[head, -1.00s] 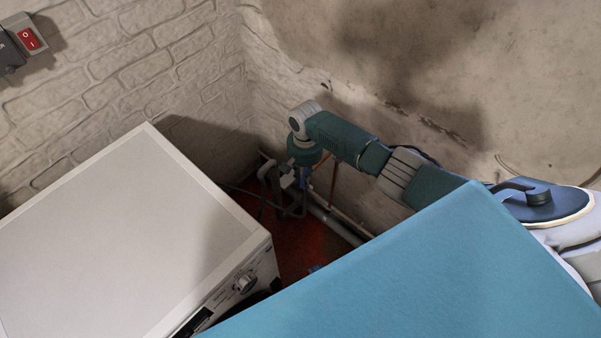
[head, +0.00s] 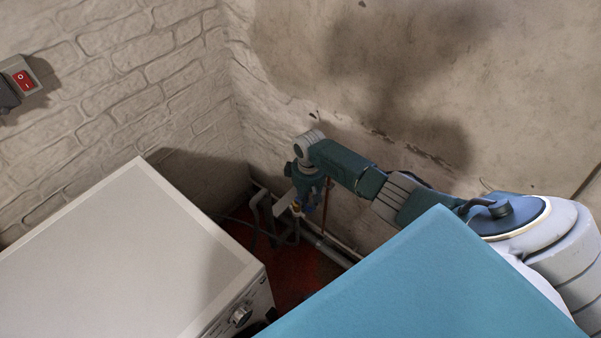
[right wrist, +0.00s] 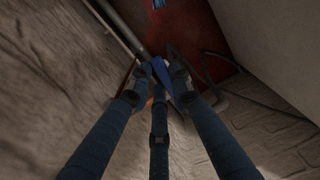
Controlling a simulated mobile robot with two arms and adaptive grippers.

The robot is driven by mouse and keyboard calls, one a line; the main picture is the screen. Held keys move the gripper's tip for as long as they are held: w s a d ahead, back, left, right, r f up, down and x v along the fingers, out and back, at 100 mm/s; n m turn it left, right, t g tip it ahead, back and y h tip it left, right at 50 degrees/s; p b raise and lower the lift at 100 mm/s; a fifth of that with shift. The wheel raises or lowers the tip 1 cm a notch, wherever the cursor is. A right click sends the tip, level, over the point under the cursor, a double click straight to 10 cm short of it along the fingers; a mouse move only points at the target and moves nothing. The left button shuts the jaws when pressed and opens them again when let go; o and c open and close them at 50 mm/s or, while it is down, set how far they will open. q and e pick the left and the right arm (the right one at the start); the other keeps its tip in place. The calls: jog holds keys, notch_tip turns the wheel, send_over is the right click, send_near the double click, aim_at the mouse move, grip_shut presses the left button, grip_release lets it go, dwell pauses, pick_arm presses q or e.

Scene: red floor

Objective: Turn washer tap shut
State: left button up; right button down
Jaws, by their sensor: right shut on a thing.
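The washer tap's blue handle (right wrist: 161,72) shows in the right wrist view between the fingertips of my right gripper (right wrist: 157,85). The fingers are shut on the handle. In the head view my right gripper (head: 301,204) reaches down into the corner behind the washer, beside the pipes, and only a small blue part of the tap shows there. The gripper hides most of the tap. The white washing machine (head: 110,255) stands at the left, with a round knob on its front. My left gripper is not in view.
Grey pipes (head: 330,249) and dark hoses run low along the wall. A red switch (head: 22,79) is on the brick wall. The gap of red floor (head: 290,285) is narrow.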

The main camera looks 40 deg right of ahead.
jog(key=shift+w+d+r+n, duration=0.15)
jog(key=shift+d+n, duration=0.2)
jog(key=shift+n, duration=0.35)
jog(key=c, duration=1.5)
grip_release()
jog(key=shift+c, duration=0.2)
notch_tip(320, 180, up, 12)
